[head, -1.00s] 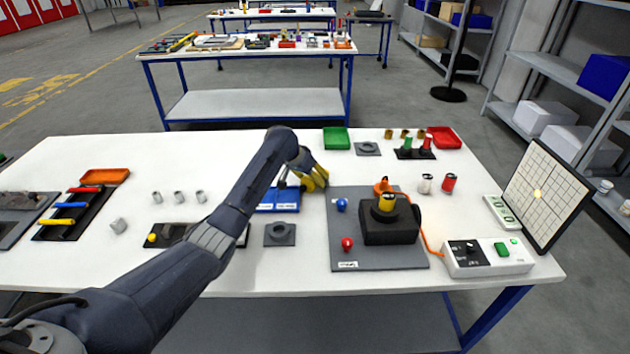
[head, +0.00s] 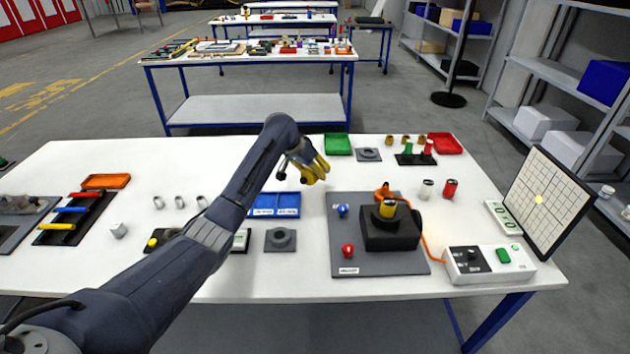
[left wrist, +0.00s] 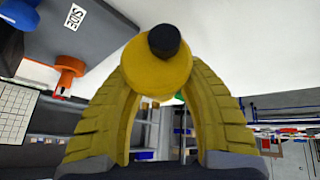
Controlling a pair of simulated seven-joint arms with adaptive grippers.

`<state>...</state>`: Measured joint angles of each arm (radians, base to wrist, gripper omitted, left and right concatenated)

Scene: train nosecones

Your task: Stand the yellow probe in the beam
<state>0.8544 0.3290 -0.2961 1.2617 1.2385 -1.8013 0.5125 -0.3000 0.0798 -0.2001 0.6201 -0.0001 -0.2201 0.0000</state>
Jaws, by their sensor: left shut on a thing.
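My left gripper (head: 313,171) is above the table, just beyond the blue tray (head: 274,205). In the left wrist view its yellow fingers (left wrist: 160,100) are closed around a round yellow piece with a black end (left wrist: 163,42), which looks like the yellow probe. In the head view this piece is hidden or cannot be told from the yellow fingers. I cannot tell which part is the beam. My right gripper is out of view.
A red knob (head: 347,250) and a blue knob (head: 342,211) stand on the grey plate. A rack of coloured handles (head: 72,212) is at left. Bare table lies around the gripper.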

